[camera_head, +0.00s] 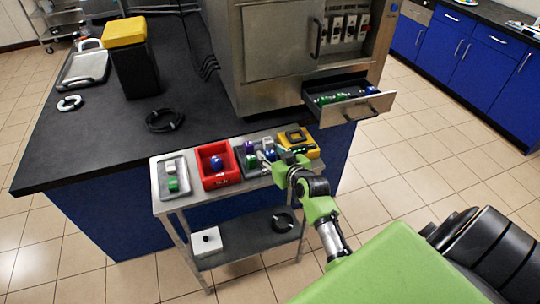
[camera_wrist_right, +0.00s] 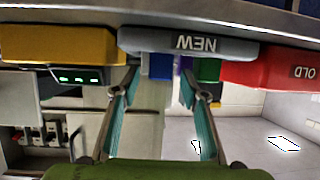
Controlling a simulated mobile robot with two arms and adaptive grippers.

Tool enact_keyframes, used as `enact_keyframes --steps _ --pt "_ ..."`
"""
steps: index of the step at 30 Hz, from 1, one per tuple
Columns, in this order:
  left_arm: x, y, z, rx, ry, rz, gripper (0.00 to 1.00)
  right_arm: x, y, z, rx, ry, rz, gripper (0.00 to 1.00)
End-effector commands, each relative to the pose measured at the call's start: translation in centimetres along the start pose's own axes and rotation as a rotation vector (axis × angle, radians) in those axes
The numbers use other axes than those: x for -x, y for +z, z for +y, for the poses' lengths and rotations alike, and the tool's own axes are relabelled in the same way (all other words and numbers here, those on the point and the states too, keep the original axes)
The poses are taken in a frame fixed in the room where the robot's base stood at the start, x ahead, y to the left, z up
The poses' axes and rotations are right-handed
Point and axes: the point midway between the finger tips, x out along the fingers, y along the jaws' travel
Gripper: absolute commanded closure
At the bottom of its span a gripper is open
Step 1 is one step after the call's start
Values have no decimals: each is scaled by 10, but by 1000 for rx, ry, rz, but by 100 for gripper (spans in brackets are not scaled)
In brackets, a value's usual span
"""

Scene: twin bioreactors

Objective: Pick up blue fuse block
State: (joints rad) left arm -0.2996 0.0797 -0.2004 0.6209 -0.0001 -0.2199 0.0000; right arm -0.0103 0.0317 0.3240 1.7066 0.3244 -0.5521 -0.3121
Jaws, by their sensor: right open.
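A blue fuse block (camera_head: 270,155) sits in the grey tray (camera_head: 250,169) marked NEW, on the steel cart. It also shows in the right wrist view (camera_wrist_right: 160,66), just beyond and between my right fingertips. My right gripper (camera_wrist_right: 160,88) is open, with nothing between its teal-padded fingers. In the head view my right gripper (camera_head: 266,159) is at the NEW tray and hides part of it. A purple block (camera_wrist_right: 184,65) and a green block (camera_wrist_right: 207,69) are beside the blue one in the tray. My left gripper is out of view.
The red OLD bin (camera_head: 207,179) holds another blue block (camera_head: 216,162). A yellow meter (camera_head: 308,149) lies right of the NEW tray; a light tray (camera_head: 163,188) is at the cart's left. An open drawer (camera_head: 352,113) juts out behind the cart.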

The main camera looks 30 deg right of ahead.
Motion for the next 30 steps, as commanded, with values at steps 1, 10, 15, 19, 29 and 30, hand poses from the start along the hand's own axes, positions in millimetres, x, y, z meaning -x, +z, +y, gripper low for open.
enact_keyframes --steps 1,10,15,19,29,30 --pt "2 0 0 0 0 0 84 -6 -1 0 -1 -1 0 60" --pt "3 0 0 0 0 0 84 -22 1 0 0 0 -1 60" --pt "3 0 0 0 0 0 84 -22 1 0 1 0 -1 62" --pt "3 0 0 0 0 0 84 -22 0 0 1 0 -1 96" --pt "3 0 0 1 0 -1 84 -22 0 0 1 0 0 100" --pt "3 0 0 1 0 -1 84 -22 0 0 1 0 0 100"
